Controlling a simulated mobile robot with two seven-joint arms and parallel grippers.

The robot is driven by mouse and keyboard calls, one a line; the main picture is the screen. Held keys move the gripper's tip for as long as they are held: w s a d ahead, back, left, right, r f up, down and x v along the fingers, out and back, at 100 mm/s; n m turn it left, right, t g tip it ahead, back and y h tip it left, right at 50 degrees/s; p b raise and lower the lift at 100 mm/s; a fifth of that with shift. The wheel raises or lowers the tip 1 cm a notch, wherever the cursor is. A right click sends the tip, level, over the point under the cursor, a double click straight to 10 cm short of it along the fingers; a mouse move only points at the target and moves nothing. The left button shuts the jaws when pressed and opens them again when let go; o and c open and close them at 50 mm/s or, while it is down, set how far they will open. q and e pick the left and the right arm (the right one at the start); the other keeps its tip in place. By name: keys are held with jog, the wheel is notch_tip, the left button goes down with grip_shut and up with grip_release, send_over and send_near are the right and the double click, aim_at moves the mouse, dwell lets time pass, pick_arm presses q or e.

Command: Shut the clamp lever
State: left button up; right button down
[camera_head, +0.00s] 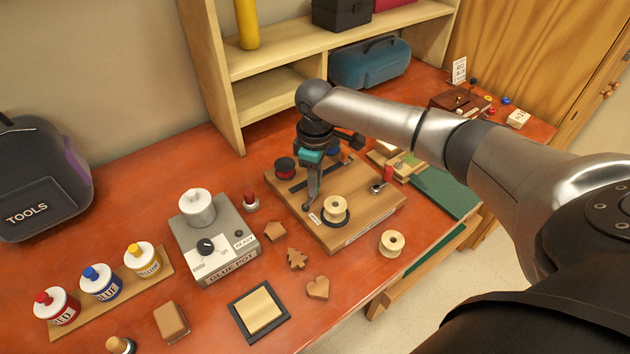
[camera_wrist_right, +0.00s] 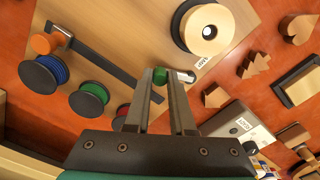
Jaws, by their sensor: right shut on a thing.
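A wooden board (camera_head: 362,221) with spools lies on the red bench. My right gripper (camera_head: 308,206) reaches down onto its left part, beside a pale spool (camera_head: 336,208). In the right wrist view, the gripper (camera_wrist_right: 162,82) is shut on a small green-ended piece (camera_wrist_right: 159,74) with a short metal end. It looks like the clamp lever's handle; the fingers hide much of it. I cannot tell its angle. A small label (camera_wrist_right: 203,62) sits between it and the pale spool (camera_wrist_right: 209,29). My left gripper is not in view.
A flat dark bar (camera_wrist_right: 105,61) lies on the board, near red (camera_wrist_right: 125,115), green (camera_wrist_right: 89,99) and blue (camera_wrist_right: 43,74) spools. A red-knobbed metal part (camera_head: 379,187) stands at the board's right. The glue pot (camera_head: 213,239) stands to the left. Wooden shapes and a loose spool (camera_head: 391,243) lie in front.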

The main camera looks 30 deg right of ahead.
jog(key=shift+r+p, duration=0.15)
jog(key=shift+p, duration=0.35)
jog(key=m+p, duration=0.1)
jog(key=p, duration=0.1)
jog(key=s+m+p, duration=0.1)
jog(key=m+p, duration=0.1)
jog(key=p, duration=0.1)
jog(key=m+p, duration=0.1)
jog(key=p, duration=0.2)
jog(key=shift+s+d+r+m, duration=0.1)
jog(key=shift+s+d+m, duration=0.1)
jog(key=shift+s+m, duration=0.15)
jog(key=shift+s+m+p, duration=0.4)
jog(key=shift+m+p, duration=0.75)
jog(key=shift+p, duration=0.5)
jog(key=shift+f, duration=0.2)
jog(key=c, duration=0.8)
grip_release()
jog(key=shift+o, duration=0.2)
notch_tip(320, 180, up, 15)
jog(key=p, duration=0.1)
jog(key=shift+r, duration=0.15)
